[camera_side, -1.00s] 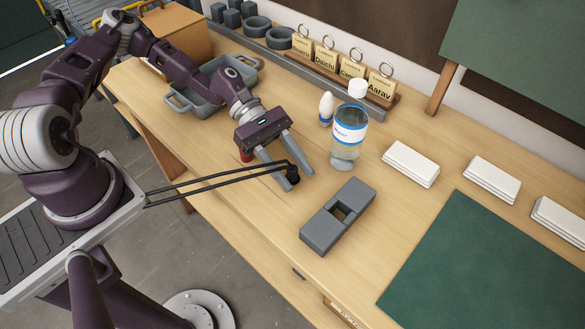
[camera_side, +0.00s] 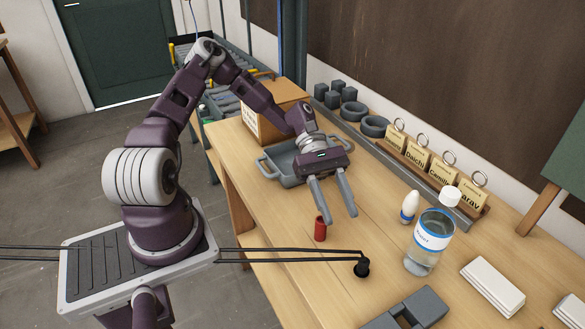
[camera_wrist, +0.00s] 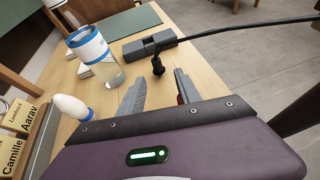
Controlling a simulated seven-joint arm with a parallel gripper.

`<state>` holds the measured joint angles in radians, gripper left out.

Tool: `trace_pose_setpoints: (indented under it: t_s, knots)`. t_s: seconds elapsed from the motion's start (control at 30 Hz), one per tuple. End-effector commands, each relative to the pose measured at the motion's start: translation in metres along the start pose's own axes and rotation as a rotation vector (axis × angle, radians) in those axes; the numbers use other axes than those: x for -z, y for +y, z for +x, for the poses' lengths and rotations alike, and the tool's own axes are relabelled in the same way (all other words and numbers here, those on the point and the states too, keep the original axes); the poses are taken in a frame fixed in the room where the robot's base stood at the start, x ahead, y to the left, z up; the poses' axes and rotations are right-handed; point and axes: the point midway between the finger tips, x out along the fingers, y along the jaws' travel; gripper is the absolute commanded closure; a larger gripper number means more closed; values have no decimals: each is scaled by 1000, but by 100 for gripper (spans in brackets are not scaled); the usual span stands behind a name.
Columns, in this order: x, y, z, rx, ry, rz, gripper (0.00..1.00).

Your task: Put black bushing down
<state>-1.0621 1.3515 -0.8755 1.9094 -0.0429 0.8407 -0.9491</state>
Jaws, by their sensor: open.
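The black bushing (camera_side: 362,267) stands on the wooden table with a black cord running from its top to the left. It also shows in the wrist view (camera_wrist: 158,68), beyond my fingertips. My gripper (camera_side: 338,221) is open, its two fingers apart with nothing between them. It is up and to the left of the bushing in the side view, clear of it. In the wrist view my fingers (camera_wrist: 157,80) point toward the bushing without touching it.
A red cylinder (camera_side: 320,229) stands close to my fingers. A grey block with a slot (camera_side: 425,306), a labelled bottle (camera_side: 431,240) and a white-tipped bulb (camera_side: 410,206) are to the right. A grey tray (camera_side: 288,178) is behind. Bare table lies around the bushing.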

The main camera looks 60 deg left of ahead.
Motion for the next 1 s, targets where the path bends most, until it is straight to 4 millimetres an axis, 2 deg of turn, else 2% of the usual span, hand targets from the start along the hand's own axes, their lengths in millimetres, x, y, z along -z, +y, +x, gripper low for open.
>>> trace_pose_setpoints:
  t_s: [0.13, 0.27, 0.4, 0.6, 0.7, 0.8, 1.0]
  knots:
    - [-10, -26, -1, 181, 249, 167, 60]
    - [-33, -54, -22, 388, 556, 405, 60]
    - [-79, -78, -50, 537, 851, 675, 60]
    - [-157, -124, -71, 589, 1171, 1094, 60]
    - [-180, -147, -74, 559, 1258, 1276, 60]
    - [-192, -162, -74, 526, 1302, 1399, 60]
    - [-197, -170, -74, 509, 1319, 1466, 60]
